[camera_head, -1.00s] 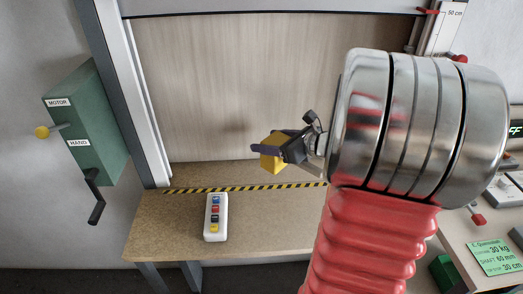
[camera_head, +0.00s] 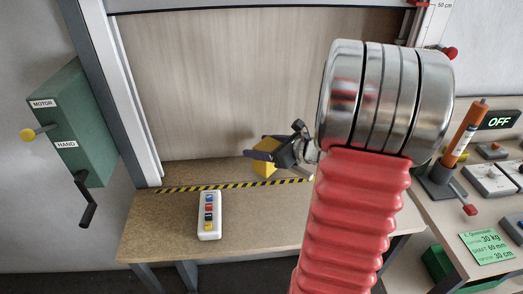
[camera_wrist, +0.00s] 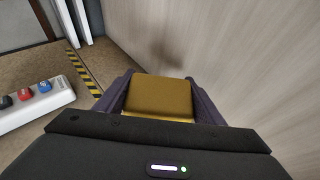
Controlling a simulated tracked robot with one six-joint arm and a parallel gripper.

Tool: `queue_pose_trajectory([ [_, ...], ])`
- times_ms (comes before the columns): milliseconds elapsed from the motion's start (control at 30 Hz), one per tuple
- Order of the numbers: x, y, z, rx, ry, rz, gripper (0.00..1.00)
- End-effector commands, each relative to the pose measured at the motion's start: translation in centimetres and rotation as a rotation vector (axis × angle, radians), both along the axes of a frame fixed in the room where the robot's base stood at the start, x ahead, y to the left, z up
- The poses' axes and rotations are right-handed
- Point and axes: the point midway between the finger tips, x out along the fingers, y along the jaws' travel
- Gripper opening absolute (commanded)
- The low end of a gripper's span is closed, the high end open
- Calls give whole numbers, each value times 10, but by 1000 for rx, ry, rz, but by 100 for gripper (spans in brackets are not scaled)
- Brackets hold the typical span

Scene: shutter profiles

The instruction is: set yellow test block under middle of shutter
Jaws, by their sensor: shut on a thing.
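The yellow test block (camera_head: 264,168) is between the fingers of my gripper (camera_head: 262,160), which is shut on it. In the wrist view the block (camera_wrist: 160,96) sits between both dark fingers. It is at or a little above the bench behind the yellow-black striped line; I cannot tell whether it touches the bench. The shutter's lower edge (camera_head: 250,9) is raised, at the top of the head view. My gripper reaches in below it, near the pale wood panel (camera_head: 220,90).
A white button box (camera_head: 209,215) lies on the bench (camera_head: 150,225), left of my gripper. A green motor/hand box (camera_head: 75,125) with a black crank is at the left. An orange tool (camera_head: 465,127) in a stand and an OFF display (camera_head: 498,120) are at the right.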

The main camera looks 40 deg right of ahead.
Motion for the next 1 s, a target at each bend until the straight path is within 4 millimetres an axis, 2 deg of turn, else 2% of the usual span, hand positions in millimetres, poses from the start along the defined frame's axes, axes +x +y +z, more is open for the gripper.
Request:
queue_pose_trajectory([
  [100,-2,-3,-15,4,1,-7,38],
  [200,-2,-7,-20,1,0,-11,38],
  [600,-3,-8,-22,1,0,-14,38],
  [633,-3,-8,-22,-1,0,-15,64],
  [867,-3,-8,-22,-1,0,-15,81],
  [1000,-3,-9,-22,0,0,-15,81],
])
